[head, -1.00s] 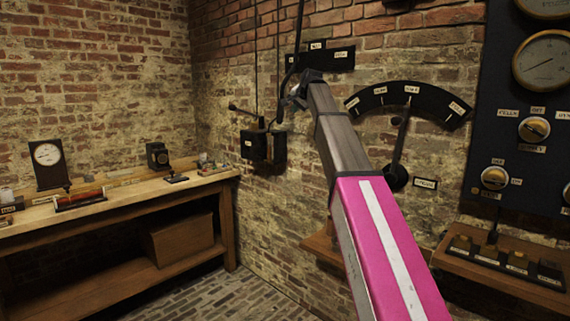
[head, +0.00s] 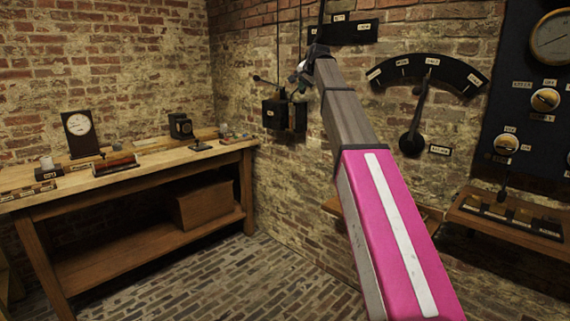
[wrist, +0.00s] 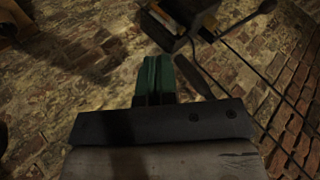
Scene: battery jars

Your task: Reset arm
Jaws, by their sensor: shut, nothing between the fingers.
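My arm, pink and grey, reaches up across the middle of the head view. My gripper (head: 302,72) is small and dark at its far end, in front of the brick wall. In the wrist view my gripper (wrist: 155,76) shows green fingers pressed together, with nothing between them. A black wall box (head: 284,115) hangs just below the gripper in the head view. A dark box with a lever also shows above the fingers in the wrist view (wrist: 178,22). The gap between gripper and wall cannot be told.
A wooden workbench (head: 130,182) at left carries a dial instrument (head: 80,134) and small items. A black arc scale (head: 428,70) with a lever is right of my arm. A dark panel (head: 520,110) and a wooden shelf (head: 510,222) are at far right. Brick floor is clear.

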